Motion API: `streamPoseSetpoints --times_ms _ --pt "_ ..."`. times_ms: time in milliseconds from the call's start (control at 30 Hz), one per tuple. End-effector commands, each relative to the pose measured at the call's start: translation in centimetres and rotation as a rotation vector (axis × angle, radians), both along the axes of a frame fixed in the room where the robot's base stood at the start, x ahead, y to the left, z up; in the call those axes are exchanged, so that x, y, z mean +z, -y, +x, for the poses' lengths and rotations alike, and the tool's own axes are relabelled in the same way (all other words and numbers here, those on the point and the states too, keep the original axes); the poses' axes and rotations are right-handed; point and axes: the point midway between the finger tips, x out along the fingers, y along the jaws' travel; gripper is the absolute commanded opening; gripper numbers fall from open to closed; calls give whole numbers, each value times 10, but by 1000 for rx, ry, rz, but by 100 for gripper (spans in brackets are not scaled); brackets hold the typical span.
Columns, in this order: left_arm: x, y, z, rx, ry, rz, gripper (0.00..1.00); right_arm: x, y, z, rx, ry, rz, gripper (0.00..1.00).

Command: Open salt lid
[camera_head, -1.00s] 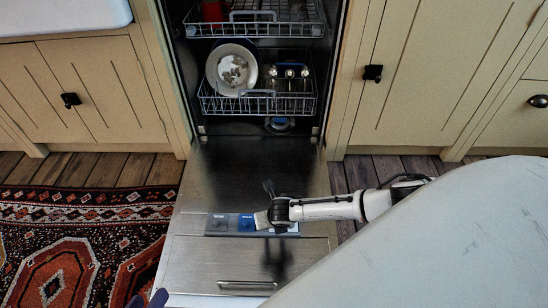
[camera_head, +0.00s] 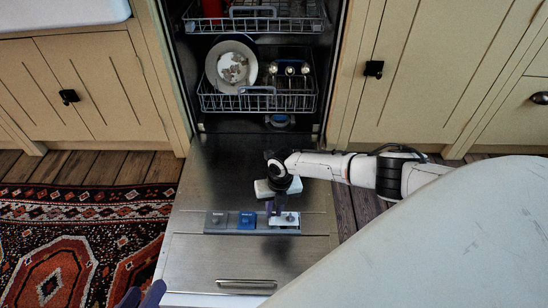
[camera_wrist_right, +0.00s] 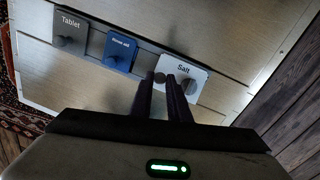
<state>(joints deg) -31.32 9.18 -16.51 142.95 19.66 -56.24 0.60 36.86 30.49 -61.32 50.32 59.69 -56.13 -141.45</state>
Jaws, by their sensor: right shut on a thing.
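The salt lid (camera_head: 290,221) is a pale plate labelled "Salt" at the right end of the row on the lowered dishwasher door. I cannot tell whether the lid is raised. My left gripper (camera_head: 141,294) shows only its purple fingertips at the bottom edge, apart and empty, away from the door.
Left of the salt lid are a blue lid (camera_head: 246,221) and a grey "Tablet" lid (camera_head: 217,221). The dishwasher door (camera_head: 225,165) lies open and otherwise bare. A lower rack (camera_head: 215,103) holds a plate (camera_head: 232,68). A pale rounded surface (camera_head: 450,235) fills the lower right.

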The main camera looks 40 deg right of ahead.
Motion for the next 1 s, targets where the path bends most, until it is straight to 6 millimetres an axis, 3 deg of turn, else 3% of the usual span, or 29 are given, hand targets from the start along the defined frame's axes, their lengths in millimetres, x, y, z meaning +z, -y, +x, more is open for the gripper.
streamPoseSetpoints --times_ms 100,667,700,800,1000 --pt "2 1 0 -1 3 -4 31 2 8 7 -6 -36 23 0" --pt "-3 1 -1 -3 -6 0 31 4 9 7 0 -87 69 0" --pt "-3 1 -1 -3 -7 0 31 4 9 7 0 -87 69 19" --pt "-3 1 -1 -3 -7 0 31 4 8 7 2 -88 70 35" --pt "-3 1 -1 -2 -6 0 31 4 7 7 2 -89 73 35"
